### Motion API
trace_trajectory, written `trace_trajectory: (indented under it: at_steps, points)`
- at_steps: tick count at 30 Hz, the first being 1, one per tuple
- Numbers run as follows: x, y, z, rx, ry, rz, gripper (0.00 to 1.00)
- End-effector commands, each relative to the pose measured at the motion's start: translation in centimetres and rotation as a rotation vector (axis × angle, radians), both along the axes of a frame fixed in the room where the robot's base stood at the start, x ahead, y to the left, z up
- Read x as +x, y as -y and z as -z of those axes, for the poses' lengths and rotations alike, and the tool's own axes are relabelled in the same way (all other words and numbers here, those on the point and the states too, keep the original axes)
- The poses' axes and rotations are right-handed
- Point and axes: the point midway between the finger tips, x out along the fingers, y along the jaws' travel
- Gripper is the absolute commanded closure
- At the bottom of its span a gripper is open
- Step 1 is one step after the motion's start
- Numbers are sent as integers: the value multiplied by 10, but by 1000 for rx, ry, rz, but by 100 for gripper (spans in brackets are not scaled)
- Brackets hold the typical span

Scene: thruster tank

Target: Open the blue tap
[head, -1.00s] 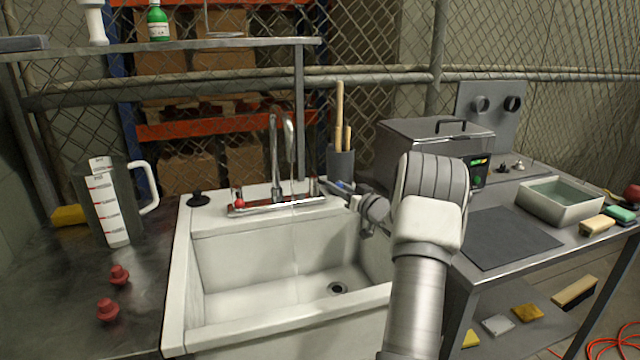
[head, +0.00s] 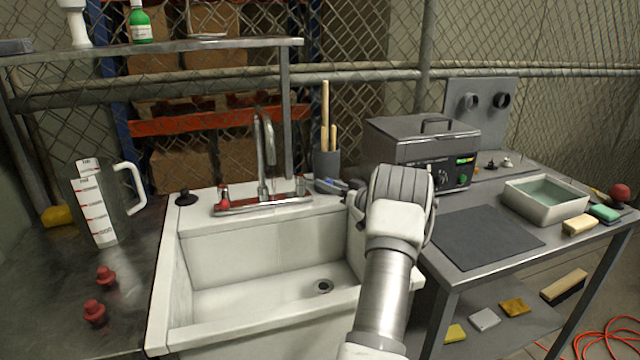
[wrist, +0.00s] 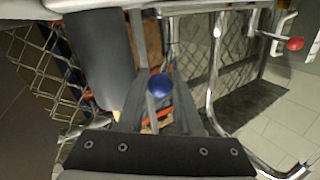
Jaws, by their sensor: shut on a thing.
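The blue tap (wrist: 160,87) shows as a round blue knob in the middle of the wrist view. My gripper (wrist: 161,92) is shut on it, with a finger on either side. In the head view my wrist hides most of the gripper and the blue knob cannot be made out clearly. The chrome faucet (head: 262,150) stands on the sink's back rim, with the red tap (head: 224,203) at its left end. The red tap also shows at the right of the wrist view (wrist: 295,44).
The white sink (head: 165,290) lies below the faucet. A grey holder with brushes (head: 327,170) stands close behind my wrist. A metal bath (head: 420,150) and grey mat (head: 485,238) are at the right. A measuring jug (head: 95,205) stands at the left.

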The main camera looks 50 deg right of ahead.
Motion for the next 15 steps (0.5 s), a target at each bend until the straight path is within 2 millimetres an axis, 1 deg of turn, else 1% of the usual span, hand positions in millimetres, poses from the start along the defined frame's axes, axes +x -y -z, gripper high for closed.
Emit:
trace_trajectory:
  at_steps: [13, 14, 15]
  points:
    - [-1, 1, -2, 0, 4, 0, 100]
    - [-1, 1, -2, 0, 4, 0, 64]
    - [-1, 1, -2, -1, 4, 0, 57]
